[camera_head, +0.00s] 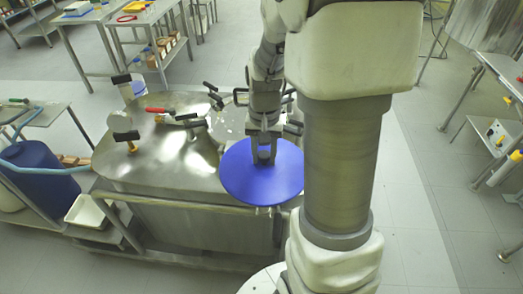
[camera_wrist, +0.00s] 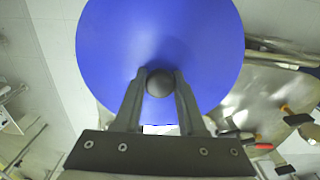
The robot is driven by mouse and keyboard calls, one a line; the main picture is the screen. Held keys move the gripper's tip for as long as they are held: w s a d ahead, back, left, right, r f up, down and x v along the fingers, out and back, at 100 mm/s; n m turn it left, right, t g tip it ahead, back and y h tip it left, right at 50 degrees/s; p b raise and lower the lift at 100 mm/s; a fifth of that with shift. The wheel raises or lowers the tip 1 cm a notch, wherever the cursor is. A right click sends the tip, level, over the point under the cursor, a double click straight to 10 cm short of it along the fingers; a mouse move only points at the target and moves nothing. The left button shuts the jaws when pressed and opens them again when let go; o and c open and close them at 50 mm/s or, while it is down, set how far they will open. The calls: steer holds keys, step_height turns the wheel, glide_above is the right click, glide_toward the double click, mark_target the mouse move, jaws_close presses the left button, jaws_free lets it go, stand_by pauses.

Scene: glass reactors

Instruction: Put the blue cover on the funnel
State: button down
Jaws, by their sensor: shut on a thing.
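The blue cover (camera_head: 248,185) is a flat round disc in the head view, and it also fills the upper part of the wrist view (camera_wrist: 110,45). My gripper (camera_head: 264,160) is shut on the dark round knob at the cover's middle. In the wrist view my gripper's fingers (camera_wrist: 160,85) sit on either side of that knob. The cover is at the right front end of the metal reactor table, overlapping its edge in the head view. I cannot tell its height above the table. The funnel is not clearly visible; the cover and my arm may hide it.
The steel reactor top (camera_head: 160,140) carries several black-handled clamps and a red-handled valve (camera_head: 158,111). A blue drum (camera_head: 40,172) and a white tray (camera_head: 88,212) stand at the left. Side tables stand at the back and right.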

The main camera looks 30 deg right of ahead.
steer(key=shift+f, duration=0.15)
steer(key=shift+c, duration=2.4)
jaws_free()
